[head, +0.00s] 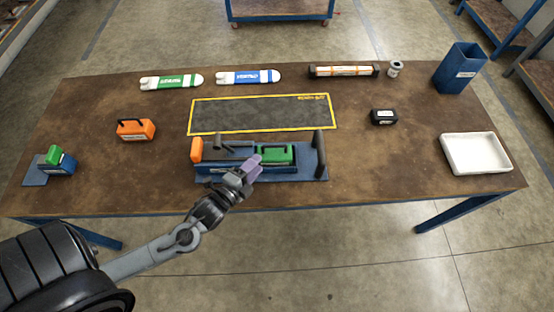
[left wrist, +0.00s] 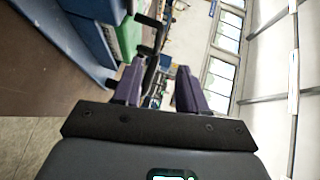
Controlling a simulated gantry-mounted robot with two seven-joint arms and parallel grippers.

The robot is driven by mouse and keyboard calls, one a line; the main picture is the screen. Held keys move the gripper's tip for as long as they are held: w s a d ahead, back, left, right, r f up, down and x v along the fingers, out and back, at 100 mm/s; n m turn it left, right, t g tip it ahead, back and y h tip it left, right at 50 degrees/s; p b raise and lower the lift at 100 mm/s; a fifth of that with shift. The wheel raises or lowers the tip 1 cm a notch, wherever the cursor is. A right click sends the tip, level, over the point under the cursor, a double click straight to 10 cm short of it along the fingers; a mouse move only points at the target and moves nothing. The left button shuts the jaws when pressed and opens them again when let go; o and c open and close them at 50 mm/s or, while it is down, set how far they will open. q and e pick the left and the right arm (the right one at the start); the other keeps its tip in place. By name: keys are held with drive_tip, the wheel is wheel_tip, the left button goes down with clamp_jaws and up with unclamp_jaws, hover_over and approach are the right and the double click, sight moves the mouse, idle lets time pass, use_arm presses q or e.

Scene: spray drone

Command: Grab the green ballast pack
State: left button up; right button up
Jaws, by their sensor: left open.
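The green ballast pack (head: 276,153), with a dark handle along its top, sits in the right part of the blue fixture (head: 215,169) at the table's front middle. My left gripper (head: 253,167), with purple fingers, is open in front of the pack's left end and overlaps it in the head view. In the left wrist view a green block (left wrist: 128,36), apparently the pack, lies up and left of the open fingers (left wrist: 160,88). Nothing shows between the fingers; whether they touch the pack cannot be told. My right gripper is not in view.
An orange block (head: 196,150) and dark upright post (head: 320,147) flank the fixture. A smaller green block (head: 54,154) stands far left. An orange pack (head: 136,130), black pack (head: 384,117) and white tray (head: 476,153) lie around. The yellow-edged mat (head: 262,115) behind is empty.

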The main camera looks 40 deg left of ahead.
sight(277, 146)
use_arm(q)
drive_tip(key=w, duration=0.4)
drive_tip(key=shift+w+f, duration=0.4)
drive_tip(key=shift+w+a+f+b, duration=0.1)
drive_tip(key=shift+w+f+b, duration=0.15)
drive_tip(key=shift+w, duration=0.8)
drive_tip(key=shift+w+a+f+b, duration=0.1)
drive_tip(key=shift+w+f+b, duration=0.1)
drive_tip(key=shift+w, duration=0.9)
drive_tip(key=shift+w+f+b, duration=0.2)
drive_tip(key=shift+w+b, duration=0.05)
drive_tip(key=shift+w, duration=0.8)
clamp_jaws()
drive_tip(key=shift+r, duration=0.15)
